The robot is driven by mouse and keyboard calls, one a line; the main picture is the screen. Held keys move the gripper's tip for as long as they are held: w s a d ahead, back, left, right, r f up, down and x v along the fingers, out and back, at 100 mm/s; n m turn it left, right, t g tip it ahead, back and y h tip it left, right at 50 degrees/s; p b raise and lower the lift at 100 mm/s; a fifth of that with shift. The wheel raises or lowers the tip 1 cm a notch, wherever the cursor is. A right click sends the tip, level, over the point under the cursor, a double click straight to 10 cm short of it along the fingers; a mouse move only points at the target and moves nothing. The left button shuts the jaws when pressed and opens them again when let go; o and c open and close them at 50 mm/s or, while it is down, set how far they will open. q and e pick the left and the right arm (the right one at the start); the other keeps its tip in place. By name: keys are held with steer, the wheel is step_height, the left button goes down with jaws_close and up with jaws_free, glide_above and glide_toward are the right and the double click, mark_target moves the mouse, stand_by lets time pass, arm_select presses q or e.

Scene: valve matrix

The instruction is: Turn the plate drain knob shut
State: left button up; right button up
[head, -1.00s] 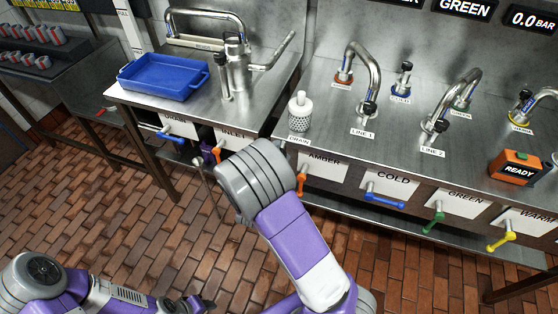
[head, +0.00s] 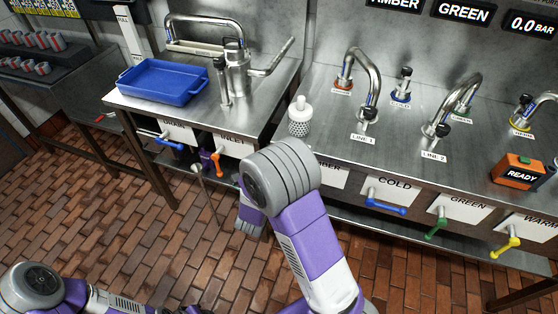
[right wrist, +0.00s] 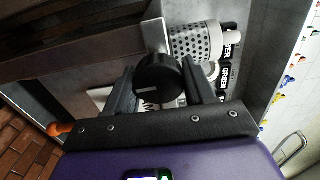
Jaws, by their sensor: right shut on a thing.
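In the right wrist view a round black knob (right wrist: 160,76) with a pale mark on its face sits between the two dark fingers of my right gripper (right wrist: 157,92), which is shut on it. I take it for the plate drain knob. The white perforated drain strainer (right wrist: 196,42) lies just beyond it. In the head view the strainer (head: 300,116) stands upright on the steel plate (head: 325,135). My right arm covers the knob and the right gripper there. The knob's angle is hard to read. My left arm is at the lower left; its gripper is out of frame.
An orange handle (head: 217,163) and a blue handle (head: 170,144) are on the sink front at left. Blue (head: 386,207), green (head: 436,228) and yellow (head: 506,247) handles line the right front. A blue tray (head: 164,81) sits on the sink counter.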

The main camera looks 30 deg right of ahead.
steer(key=o, duration=1)
steer(key=shift+c, duration=0.2)
steer(key=p+v, duration=0.1)
steer(key=v, duration=0.6)
steer(key=shift+s+a, duration=0.15)
steer(key=shift+s, duration=0.1)
steer(key=shift+f, duration=0.1)
steer(key=s+a+f+n+g+y+p, duration=0.1)
steer(key=a+f+n+g+y+p, duration=0.15)
steer(key=f+n+y, duration=0.4)
steer(key=s+a+f+n+g+y+p, duration=0.1)
steer(key=a+f+n+g+y+p, duration=0.2)
steer(key=f+n, duration=0.55)
steer(key=s+a+f+n+g+y+p, duration=0.1)
steer(key=s+a+f+n+g+y, duration=0.1)
steer(key=s+a+n+y, duration=0.2)
steer(key=s+a+f+n+g+y+p, duration=0.2)
steer(key=s+n, duration=0.4)
steer(key=s, duration=0.4)
steer(key=shift+s+a+f+g+y, duration=0.25)
steer(key=shift+a+f+g+y, duration=0.55)
steer(key=shift+a+y, duration=0.45)
